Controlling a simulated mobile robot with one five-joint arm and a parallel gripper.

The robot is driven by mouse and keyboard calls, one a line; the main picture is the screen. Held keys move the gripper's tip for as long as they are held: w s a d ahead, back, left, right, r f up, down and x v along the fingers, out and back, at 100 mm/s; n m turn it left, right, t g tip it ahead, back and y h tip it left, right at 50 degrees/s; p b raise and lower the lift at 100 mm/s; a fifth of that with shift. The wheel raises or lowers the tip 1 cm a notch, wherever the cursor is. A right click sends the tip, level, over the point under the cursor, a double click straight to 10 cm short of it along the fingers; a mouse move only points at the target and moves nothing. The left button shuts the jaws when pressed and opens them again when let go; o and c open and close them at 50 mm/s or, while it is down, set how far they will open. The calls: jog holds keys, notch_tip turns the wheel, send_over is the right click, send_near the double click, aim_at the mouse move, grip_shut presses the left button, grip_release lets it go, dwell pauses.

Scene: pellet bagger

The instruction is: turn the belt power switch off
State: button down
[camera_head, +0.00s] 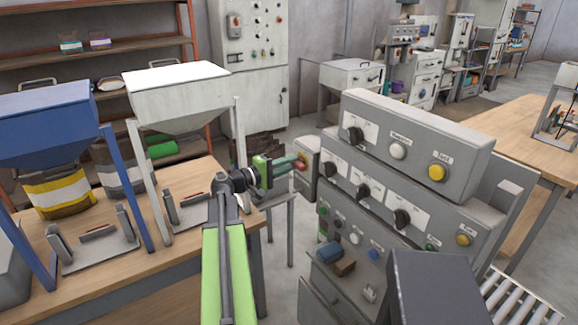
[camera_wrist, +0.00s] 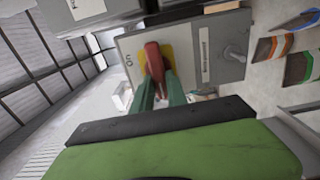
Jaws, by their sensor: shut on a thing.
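The switch has a red handle (camera_wrist: 153,62) on a yellow plate (camera_wrist: 169,54), set in the face of a grey box (camera_wrist: 134,44). In the head view the grey box (camera_head: 310,172) stands at the left end of the control console. My gripper (camera_head: 298,165) reaches it from the left. In the wrist view its two green fingers (camera_wrist: 160,84) are shut on the red handle, one on each side. The fingers hide the handle's lower end.
The grey console (camera_head: 418,135) with black knobs and several buttons stands close to the right of my gripper. A white hopper (camera_head: 176,85) and a blue hopper (camera_head: 45,115) stand on the wooden bench to the left. Grey floor shows behind the box.

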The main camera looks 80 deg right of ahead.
jog(key=shift+s+r, duration=0.1)
jog(key=c, duration=1.3)
grip_release()
jog(key=v, duration=1.7)
jog(key=shift+a, duration=0.2)
